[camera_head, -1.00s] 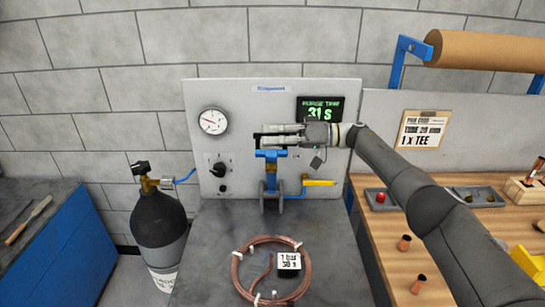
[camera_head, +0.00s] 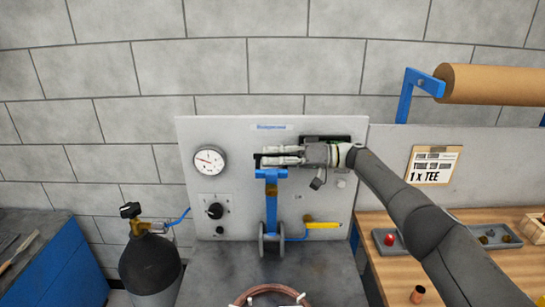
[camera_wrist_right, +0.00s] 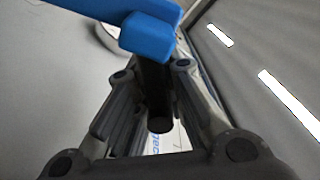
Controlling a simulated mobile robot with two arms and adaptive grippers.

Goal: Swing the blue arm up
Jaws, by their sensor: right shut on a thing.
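The blue arm (camera_head: 271,175) stands up from its wheeled pivot in front of the grey panel. It ends in a blue crossbar. In the right wrist view, the blue end (camera_wrist_right: 148,37) is beyond my fingertips, and a black cylindrical grip (camera_wrist_right: 157,95) runs down between the fingers. My right gripper (camera_head: 268,155) reaches in from the right at the top of the arm. It is shut on the black grip, which is mostly hidden by the fingers in the head view. My left gripper is not in view.
A gauge (camera_head: 209,160) and a black knob (camera_head: 215,211) are left on the panel. A yellow lever (camera_head: 323,225) is right of the pivot. A gas bottle (camera_head: 150,265) stands left; a copper coil (camera_head: 272,293) lies in front.

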